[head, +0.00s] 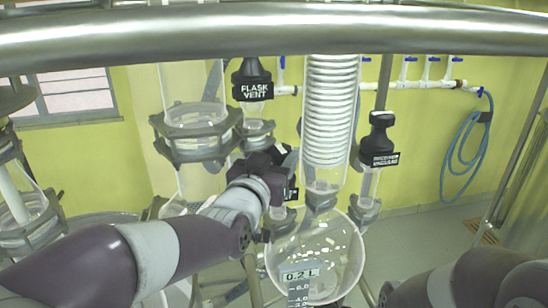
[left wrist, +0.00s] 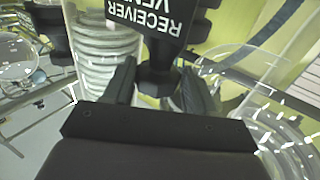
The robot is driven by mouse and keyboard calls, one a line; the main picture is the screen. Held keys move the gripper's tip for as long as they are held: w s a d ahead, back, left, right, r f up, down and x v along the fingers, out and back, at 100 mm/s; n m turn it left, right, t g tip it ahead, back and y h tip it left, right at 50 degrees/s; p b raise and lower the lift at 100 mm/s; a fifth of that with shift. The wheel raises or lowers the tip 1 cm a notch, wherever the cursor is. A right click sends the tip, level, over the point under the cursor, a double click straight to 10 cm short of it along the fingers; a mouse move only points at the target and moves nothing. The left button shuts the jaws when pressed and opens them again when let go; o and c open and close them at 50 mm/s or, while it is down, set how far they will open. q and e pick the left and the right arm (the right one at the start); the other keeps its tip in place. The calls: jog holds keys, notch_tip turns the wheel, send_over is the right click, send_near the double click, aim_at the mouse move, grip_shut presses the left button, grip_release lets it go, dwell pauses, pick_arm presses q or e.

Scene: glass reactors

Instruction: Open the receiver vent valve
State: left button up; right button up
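The receiver vent valve is black, with a black label (left wrist: 155,15) reading "RECEIVER VENT" upside down in the left wrist view. Its black stem or knob (left wrist: 158,76) lies between the two fingers of my left gripper (left wrist: 160,92). The fingers stand close on both sides of it; I cannot tell whether they press on it. In the head view my left gripper (head: 272,168) covers most of this valve, and only an edge of its label (head: 291,194) shows. My right gripper is not in view; part of my right arm shows at the lower right.
The flask vent valve (head: 252,82) stands just behind left. Another black-capped valve (head: 380,140) stands right of the coiled glass condenser (head: 330,120). A round glass receiver flask (head: 318,250) hangs below. A metal rail (head: 270,28) crosses the top. A blue hose (head: 468,135) hangs on the wall.

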pick_arm(q)
jog(key=shift+d, duration=0.15)
jog(key=c, duration=0.3)
jog(key=shift+r+y, duration=0.1)
jog(key=shift+y, duration=0.2)
jog(key=shift+s+d+r+n+t+y+p, duration=0.1)
jog(key=shift+n+t+y+p, duration=0.1)
jog(key=shift+n+y+p, duration=0.35)
jog(key=shift+d+r+n+t+y+p, duration=0.1)
jog(key=shift+n+t+y+p, duration=0.1)
jog(key=shift+n+y+p, duration=0.35)
jog(key=n+y+p, duration=0.1)
jog(key=y+p, duration=0.1)
jog(key=n+y+p, duration=0.2)
jog(key=y, duration=0.1)
jog(key=shift+d+y, duration=0.2)
jog(key=shift+y, duration=0.1)
jog(key=n+y+p, duration=0.2)
jog(key=y, duration=0.1)
jog(key=shift+d+n+g+y, duration=0.15)
jog(key=shift+n+g+y, duration=0.15)
jog(key=shift+g, duration=0.1)
jog(key=shift+d+f+n+g+y+p, duration=0.15)
jog(key=shift+n+g+y+p, duration=0.5)
jog(key=shift+n+y, duration=0.7)
jog(key=shift+y, duration=0.35)
